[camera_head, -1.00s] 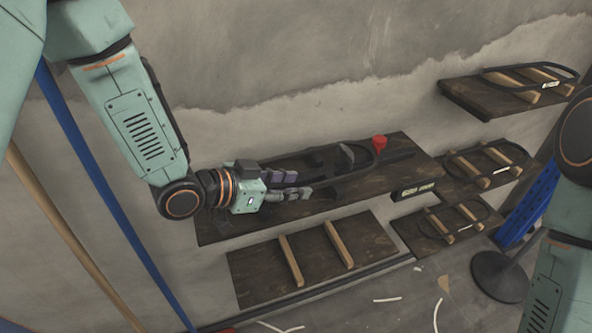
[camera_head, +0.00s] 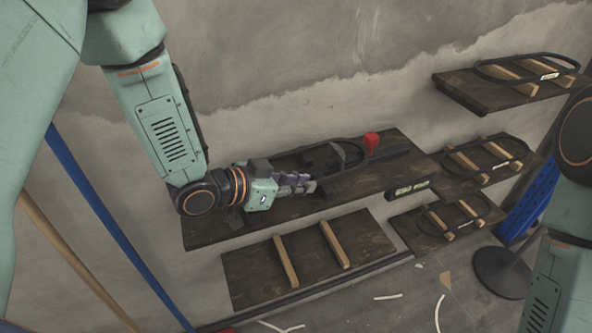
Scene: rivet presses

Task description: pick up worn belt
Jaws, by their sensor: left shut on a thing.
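The worn belt appears to be the black loop (camera_head: 352,144) over the upper long dark shelf, beside a red knob. My left gripper (camera_head: 308,184) reaches in from the left, low over that shelf. Its grey fingers are closed together at the near left end of the loop, shut on the belt. The pinched stretch is hidden between the fingers. My right arm shows at the right edge, but its gripper is out of view.
The upper long shelf (camera_head: 225,228) carries the red knob (camera_head: 371,142) and dark parts. The lower shelf (camera_head: 368,238) has two bare wooden slats. Black belts rest on slatted shelves at right (camera_head: 527,70). A blue post (camera_head: 528,205) and round black base (camera_head: 502,272) stand at right.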

